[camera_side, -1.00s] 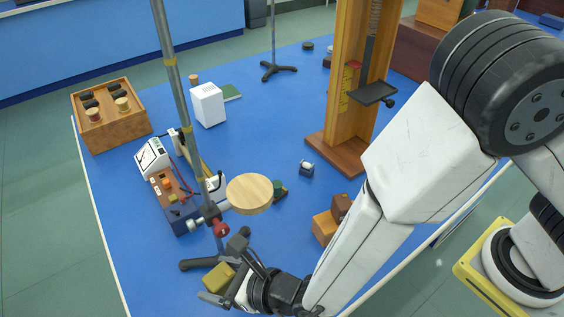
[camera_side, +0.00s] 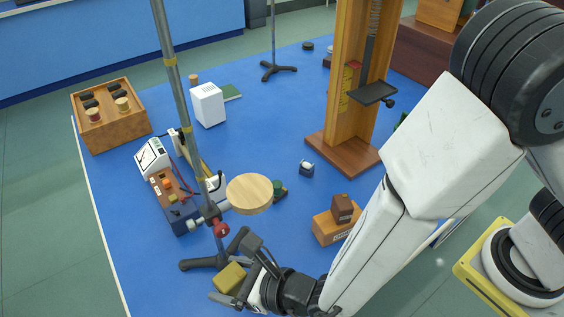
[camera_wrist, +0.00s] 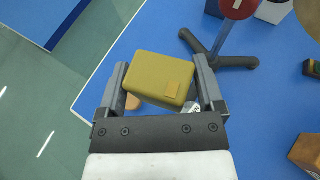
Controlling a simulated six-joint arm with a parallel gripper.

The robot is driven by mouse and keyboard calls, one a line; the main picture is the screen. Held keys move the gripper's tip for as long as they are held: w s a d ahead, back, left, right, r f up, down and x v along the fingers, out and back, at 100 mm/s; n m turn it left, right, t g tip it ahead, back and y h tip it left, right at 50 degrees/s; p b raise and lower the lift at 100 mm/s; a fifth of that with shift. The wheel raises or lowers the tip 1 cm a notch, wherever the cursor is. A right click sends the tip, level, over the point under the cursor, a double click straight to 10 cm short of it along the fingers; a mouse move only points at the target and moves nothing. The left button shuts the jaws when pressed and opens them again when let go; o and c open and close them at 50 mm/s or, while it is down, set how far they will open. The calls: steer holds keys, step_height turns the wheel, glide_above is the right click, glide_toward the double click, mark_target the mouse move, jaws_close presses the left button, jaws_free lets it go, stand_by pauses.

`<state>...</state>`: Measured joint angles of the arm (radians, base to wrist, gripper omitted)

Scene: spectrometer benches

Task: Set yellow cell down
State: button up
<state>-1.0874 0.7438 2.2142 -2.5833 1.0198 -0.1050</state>
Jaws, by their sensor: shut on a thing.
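The yellow cell (camera_side: 230,278) is a small mustard-yellow block with rounded edges. My gripper (camera_side: 236,282) is shut on it near the front of the blue table in the side view. In the wrist view the yellow cell (camera_wrist: 160,79) sits between the two fingers of my gripper (camera_wrist: 163,88), slightly tilted. It hides part of the table behind it. I cannot tell how high it is above the table.
A stand with a dark tripod foot (camera_side: 200,263) and a round wooden disc (camera_side: 249,194) is close by. A wooden box (camera_side: 331,228) lies to the right. The meter unit (camera_side: 172,200) is to the left. The table edge (camera_wrist: 107,60) is near my gripper.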

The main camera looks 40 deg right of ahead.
steer(key=w+d+r+m+t+h, duration=0.1)
steer(key=w+d+r+m+h, duration=0.1)
steer(key=w+d+r, duration=0.3)
steer(key=w+d+r+m+t+h, duration=0.1)
steer(key=w+d+r, duration=0.15)
steer(key=r, duration=0.55)
steer(key=w+d+r+m+h, duration=0.1)
steer(key=w+d+m+h, duration=0.1)
steer(key=d, duration=0.8)
steer(key=w+d+r+m+h, duration=0.1)
steer(key=w+d+m+h, duration=0.1)
steer(key=d, duration=0.8)
steer(key=w+d+r+m+h, duration=0.1)
steer(key=w+d+m+h, duration=0.2)
steer(key=d, duration=0.7)
steer(key=shift+w+d+r+h, duration=0.25)
steer(key=shift+w+h, duration=0.35)
steer(key=shift+w, duration=0.4)
